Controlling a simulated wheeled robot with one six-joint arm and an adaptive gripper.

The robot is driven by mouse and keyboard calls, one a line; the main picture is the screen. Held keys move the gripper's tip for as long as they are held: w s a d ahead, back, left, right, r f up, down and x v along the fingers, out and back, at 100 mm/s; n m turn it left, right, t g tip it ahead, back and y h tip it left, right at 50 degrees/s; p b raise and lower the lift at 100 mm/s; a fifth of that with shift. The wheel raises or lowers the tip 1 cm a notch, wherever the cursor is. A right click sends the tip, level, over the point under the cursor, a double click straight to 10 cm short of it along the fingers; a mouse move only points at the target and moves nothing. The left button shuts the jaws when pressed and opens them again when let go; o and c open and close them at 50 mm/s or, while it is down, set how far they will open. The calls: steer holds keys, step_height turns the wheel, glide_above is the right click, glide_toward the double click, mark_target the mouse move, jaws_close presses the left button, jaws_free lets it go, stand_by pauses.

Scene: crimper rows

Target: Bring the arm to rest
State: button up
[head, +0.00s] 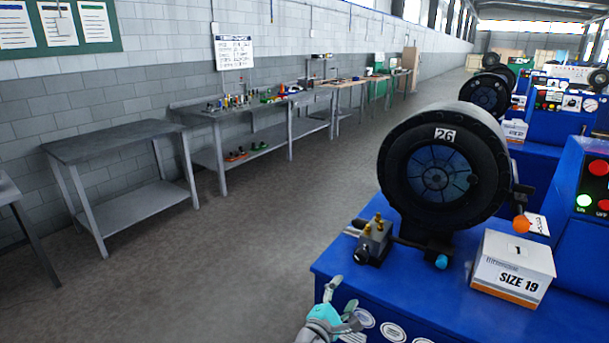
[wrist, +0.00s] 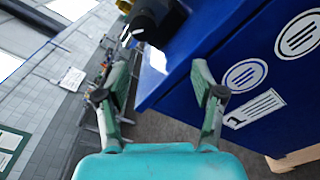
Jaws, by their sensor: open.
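My gripper (head: 342,306) shows at the bottom of the head view, beside the front face of the blue crimper bench. Its teal body and grey fingers are partly cut off by the lower edge. In the wrist view my gripper (wrist: 160,75) has its two fingers spread wide with nothing between them. The blue bench (wrist: 215,60) lies beyond the fingertips; I cannot tell the exact gap. The rest of my arm is out of view.
The crimper head (head: 436,175) marked 26 stands on the blue bench. A fitting block (head: 374,240) and a SIZE 19 box (head: 513,268) sit in front of it. Grey tables (head: 115,146) line the left wall. The floor (head: 235,255) between is clear.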

steer(key=s+d+f+m+y, duration=0.2)
steer(key=s+f+y, duration=0.1)
steer(key=s+f, duration=0.65)
steer(key=s+d+f+m+y, duration=0.1)
steer(key=s+d+f+y, duration=0.25)
steer(key=s+f, duration=0.65)
steer(key=s+m+g+y, duration=0.1)
steer(key=s+m+y, duration=0.3)
steer(key=s, duration=1.4)
steer(key=s+d+r+m+t, duration=0.1)
steer(key=s+r+m, duration=1.1)
steer(key=s+r, duration=0.4)
steer(key=shift+s+h, duration=0.35)
steer(key=shift+s, duration=0.75)
